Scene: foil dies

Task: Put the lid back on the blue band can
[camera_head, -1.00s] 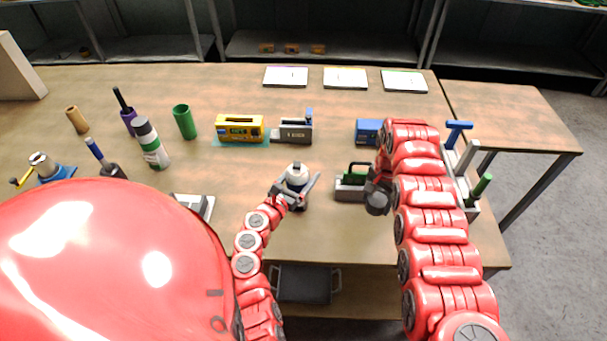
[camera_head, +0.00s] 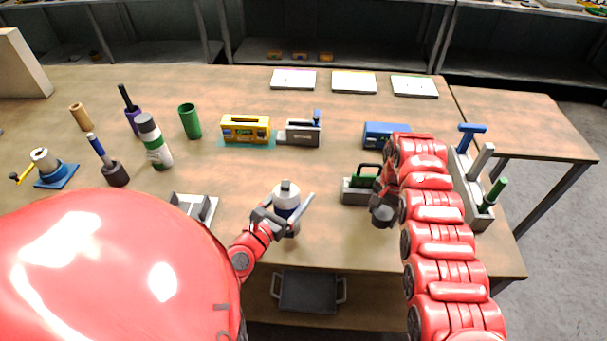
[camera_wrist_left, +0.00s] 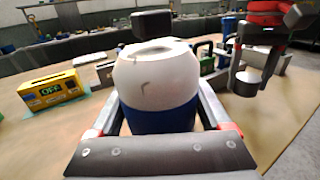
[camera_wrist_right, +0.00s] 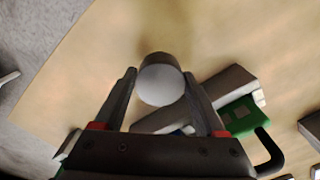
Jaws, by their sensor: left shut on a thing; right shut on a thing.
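The lid (camera_wrist_right: 160,82) shows between the fingertips in the right wrist view.
A grey block with a green handle (camera_head: 361,191) stands just behind the lid. A tool rack (camera_head: 471,190) stands at right. A yellow box (camera_head: 245,129), a grey device (camera_head: 299,133) and a green-banded bottle (camera_head: 153,143) stand further back. The table between can and lid is clear.

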